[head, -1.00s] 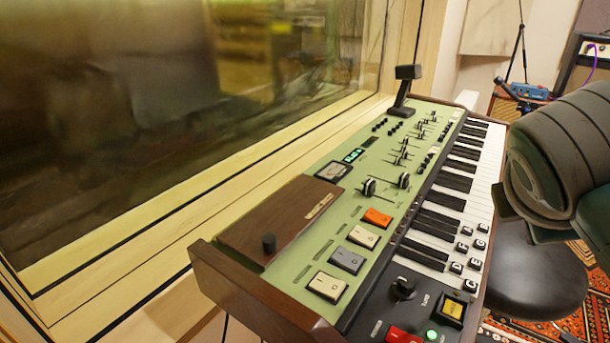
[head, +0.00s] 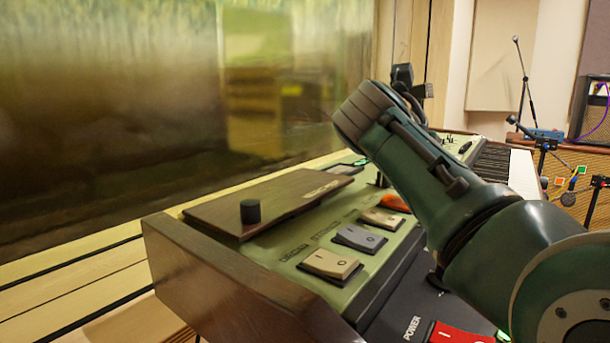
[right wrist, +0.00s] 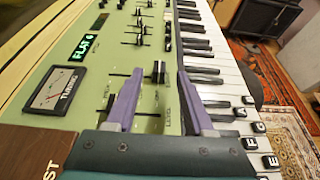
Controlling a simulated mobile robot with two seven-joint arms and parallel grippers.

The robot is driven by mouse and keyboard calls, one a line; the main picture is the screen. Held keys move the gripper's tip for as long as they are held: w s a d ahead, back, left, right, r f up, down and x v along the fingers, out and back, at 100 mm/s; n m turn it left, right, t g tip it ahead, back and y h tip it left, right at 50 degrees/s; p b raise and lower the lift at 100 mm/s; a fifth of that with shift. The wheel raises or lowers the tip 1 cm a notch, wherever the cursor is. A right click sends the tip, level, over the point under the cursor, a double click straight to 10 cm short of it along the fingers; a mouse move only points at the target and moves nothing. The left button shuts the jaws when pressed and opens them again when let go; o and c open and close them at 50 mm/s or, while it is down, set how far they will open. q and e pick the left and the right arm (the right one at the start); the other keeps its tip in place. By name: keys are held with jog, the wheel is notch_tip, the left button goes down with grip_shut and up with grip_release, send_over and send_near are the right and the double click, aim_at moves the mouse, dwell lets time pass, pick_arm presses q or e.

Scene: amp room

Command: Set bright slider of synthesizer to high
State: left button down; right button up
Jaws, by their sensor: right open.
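The synthesizer (head: 210,270) has a green panel, a wooden case and piano keys. My right arm reaches over its panel and hides most of the sliders in the head view. In the right wrist view the purple fingers of my right gripper (right wrist: 160,75) are open above the green panel (right wrist: 80,98). A pair of black slider knobs (right wrist: 158,72) shows between the fingertips; I cannot tell whether they touch. More black sliders (right wrist: 138,32) lie farther up the panel. A "LEVEL" label is readable, but I cannot read which slider is the bright one. My left gripper is not in view.
A display (right wrist: 83,50) and a meter (right wrist: 55,90) sit left of the gripper, and white keys (right wrist: 222,75) lie to its right. Rocker switches (head: 330,263) and a wooden lid (head: 270,200) are nearer. A window (head: 150,110) runs along the left.

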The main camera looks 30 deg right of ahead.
jog(key=shift+b+x, duration=0.7)
jog(key=shift+x, duration=1.2)
jog(key=shift+a, duration=0.1)
grip_shut()
